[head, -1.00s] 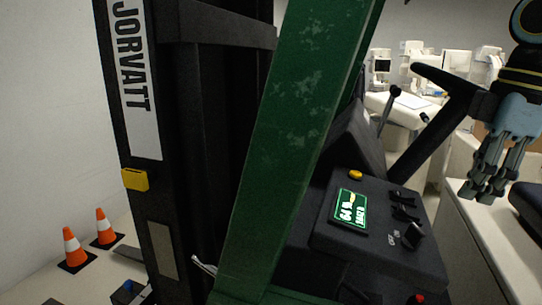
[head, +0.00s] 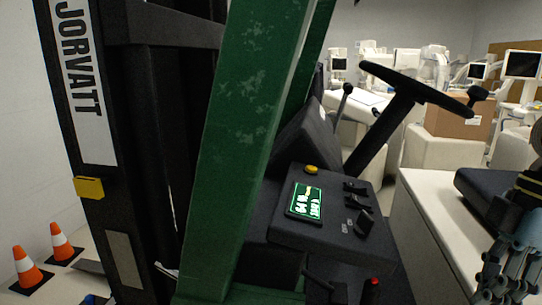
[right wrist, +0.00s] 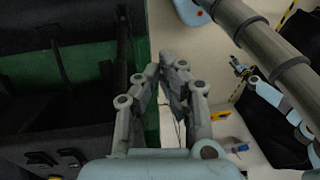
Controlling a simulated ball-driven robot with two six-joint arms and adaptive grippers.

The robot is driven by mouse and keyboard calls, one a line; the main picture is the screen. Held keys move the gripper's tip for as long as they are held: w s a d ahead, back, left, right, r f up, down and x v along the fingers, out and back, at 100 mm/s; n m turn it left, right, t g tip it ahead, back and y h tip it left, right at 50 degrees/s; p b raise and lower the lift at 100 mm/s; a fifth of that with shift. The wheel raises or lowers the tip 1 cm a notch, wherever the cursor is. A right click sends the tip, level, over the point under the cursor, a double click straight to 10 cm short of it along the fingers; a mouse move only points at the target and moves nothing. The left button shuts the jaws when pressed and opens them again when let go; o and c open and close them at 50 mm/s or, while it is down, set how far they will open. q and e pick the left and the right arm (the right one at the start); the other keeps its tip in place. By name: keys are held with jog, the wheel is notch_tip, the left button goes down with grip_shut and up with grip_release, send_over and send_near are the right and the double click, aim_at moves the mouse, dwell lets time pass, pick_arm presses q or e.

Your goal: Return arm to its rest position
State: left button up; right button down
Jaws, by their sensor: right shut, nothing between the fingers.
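My right gripper (head: 500,280) hangs at the lower right of the head view, in front of the black seat, and is partly cut off by the picture edge. In the right wrist view, its grey fingers (right wrist: 172,62) come together at the tips with nothing between them.
A vehicle with a green post (head: 235,130), a dark mast lettered JORVATT (head: 82,85), a steering wheel (head: 420,88) and a control console (head: 335,215) fills the middle. The black seat (head: 495,205) is at right. Orange cones (head: 60,242) stand at left. A cardboard box (head: 460,117) and white equipment are behind.

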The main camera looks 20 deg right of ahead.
jog(key=s+a+f+m+t+h, duration=0.45)
jog(key=a+f+m, duration=0.25)
jog(key=a+m, duration=0.35)
jog(key=s+d+f+m+g+b, duration=0.2)
jog(key=f+b, duration=0.9)
jog(key=f, duration=2.8)
jog(key=s+d+f+g+b, duration=0.1)
jog(key=s+f+b, duration=0.7)
jog(key=s+f, duration=1.1)
notch_tip(320, 180, down, 4)
jog(key=shift+s+d+f+y, duration=0.15)
jog(key=shift+d+f+y, duration=0.05)
jog(key=shift+d+y, duration=0.2)
jog(key=shift+n, duration=0.25)
